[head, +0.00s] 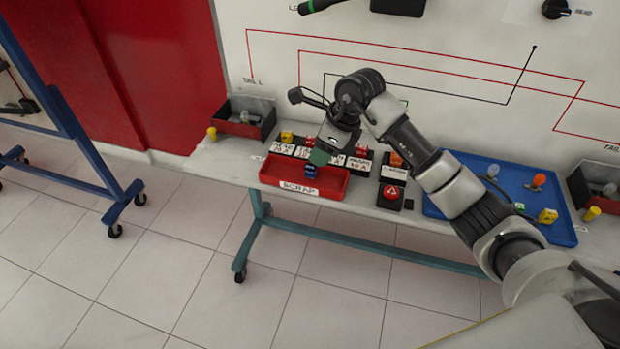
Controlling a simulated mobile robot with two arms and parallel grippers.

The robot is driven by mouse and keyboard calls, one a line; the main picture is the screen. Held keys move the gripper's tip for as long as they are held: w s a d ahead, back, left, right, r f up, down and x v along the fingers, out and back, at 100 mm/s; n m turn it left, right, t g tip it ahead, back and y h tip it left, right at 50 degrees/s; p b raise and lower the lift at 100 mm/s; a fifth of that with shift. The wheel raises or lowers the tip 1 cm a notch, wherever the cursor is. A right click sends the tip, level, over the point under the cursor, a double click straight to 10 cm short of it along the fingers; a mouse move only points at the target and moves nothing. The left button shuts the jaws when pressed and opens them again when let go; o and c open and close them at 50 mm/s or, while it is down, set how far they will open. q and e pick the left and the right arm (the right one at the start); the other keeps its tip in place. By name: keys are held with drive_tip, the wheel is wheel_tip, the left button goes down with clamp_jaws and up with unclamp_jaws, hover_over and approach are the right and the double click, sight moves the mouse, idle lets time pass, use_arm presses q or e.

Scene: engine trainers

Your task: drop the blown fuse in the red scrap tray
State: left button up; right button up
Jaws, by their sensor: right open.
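The red scrap tray (279,178), with a white SCRAP label on its front, sits on the bench near its front edge. A small blue fuse (310,172) shows inside the tray's outline, near the middle. Whether it rests on the tray floor or is just above it is hard to tell, and no mark of a blown fuse can be made out. My right gripper (319,155) points down over the tray's back part, just above and beside the fuse. It is open, with its fingers partly hidden by its own body. My left gripper is out of view.
Behind the tray is a fuse block (357,163) with labels and red fuses. A red-topped switch box (391,195) stands to the right. A blue tray (470,165) with bulbs and a yellow fuse lies further right. A dark bin (240,124) is at left.

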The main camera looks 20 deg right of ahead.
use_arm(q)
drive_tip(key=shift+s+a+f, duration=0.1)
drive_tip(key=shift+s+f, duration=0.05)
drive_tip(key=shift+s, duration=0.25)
use_arm(e)
drive_tip(key=v, duration=0.7)
drive_tip(key=shift+s, duration=0.1)
